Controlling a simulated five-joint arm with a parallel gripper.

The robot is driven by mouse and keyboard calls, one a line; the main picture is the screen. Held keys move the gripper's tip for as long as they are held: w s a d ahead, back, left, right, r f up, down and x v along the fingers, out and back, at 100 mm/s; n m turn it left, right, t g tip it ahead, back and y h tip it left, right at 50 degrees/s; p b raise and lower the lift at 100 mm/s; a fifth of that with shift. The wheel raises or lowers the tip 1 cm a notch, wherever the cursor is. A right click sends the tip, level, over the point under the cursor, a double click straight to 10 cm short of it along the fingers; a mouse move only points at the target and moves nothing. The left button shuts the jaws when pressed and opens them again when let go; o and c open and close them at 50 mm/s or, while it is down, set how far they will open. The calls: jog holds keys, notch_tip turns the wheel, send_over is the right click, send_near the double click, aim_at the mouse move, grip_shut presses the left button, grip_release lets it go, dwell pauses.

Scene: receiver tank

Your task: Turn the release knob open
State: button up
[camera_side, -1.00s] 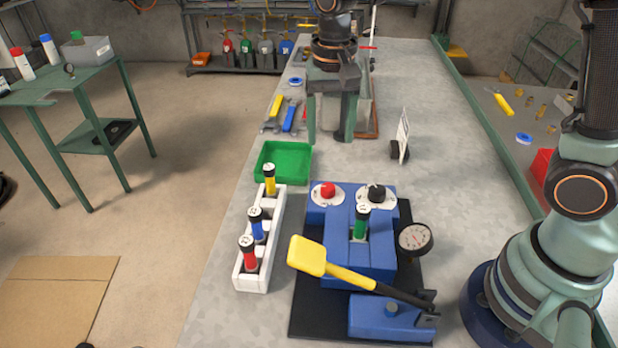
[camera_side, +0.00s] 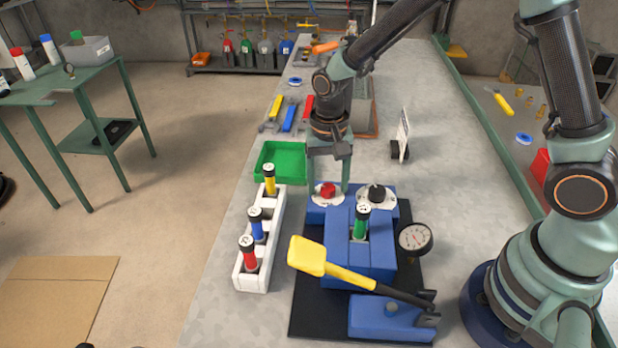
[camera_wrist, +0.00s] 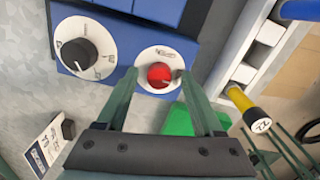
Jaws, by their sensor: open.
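Two knobs sit on white dials at the back of the blue receiver block (camera_side: 375,255). One is a red knob (camera_side: 328,190) on the left; it also shows in the wrist view (camera_wrist: 159,75). The other is a black knob (camera_side: 377,192) on the right, also in the wrist view (camera_wrist: 76,53). I cannot tell from the labels which is the release knob. My gripper (camera_side: 328,187) is open, pointing down, with its fingers on either side of the red knob. In the wrist view my fingers (camera_wrist: 160,85) flank the red knob with gaps on both sides.
A green-banded cartridge (camera_side: 361,223) stands in the block. A yellow-handled lever (camera_side: 335,270) and a gauge (camera_side: 415,238) are nearby. A white rack (camera_side: 252,280) with several cartridges stands left, a green tray (camera_side: 268,170) behind it. A card stand (camera_side: 402,140) stands back right.

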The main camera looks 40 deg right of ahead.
jog(key=shift+f, duration=0.15)
grip_shut()
